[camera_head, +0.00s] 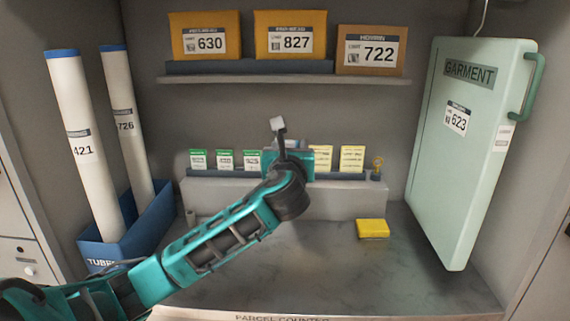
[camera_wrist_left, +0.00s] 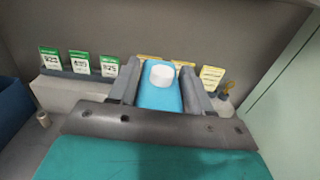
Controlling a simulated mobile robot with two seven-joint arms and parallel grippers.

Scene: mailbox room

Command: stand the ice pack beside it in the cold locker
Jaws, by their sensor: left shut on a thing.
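My left gripper (camera_head: 279,130) is raised in front of the counter's back ledge in the head view. In the left wrist view its two grey fingers (camera_wrist_left: 160,72) are shut on a light blue thing with a white round cap, which looks like the ice pack (camera_wrist_left: 160,98). The ice pack is held between the fingers, clear of the counter. In the head view the hand mostly hides it, and I cannot make it out for certain. No cold locker can be recognised in either view. My right gripper is not in view.
A blue bin (camera_head: 130,236) holds two white tubes (camera_head: 85,145) at left. A pale green garment case (camera_head: 465,160) hangs at right. A shelf (camera_head: 280,79) with parcels spans above. Cards stand on the back ledge (camera_head: 345,199). A yellow block (camera_head: 372,228) lies on the counter; its front is clear.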

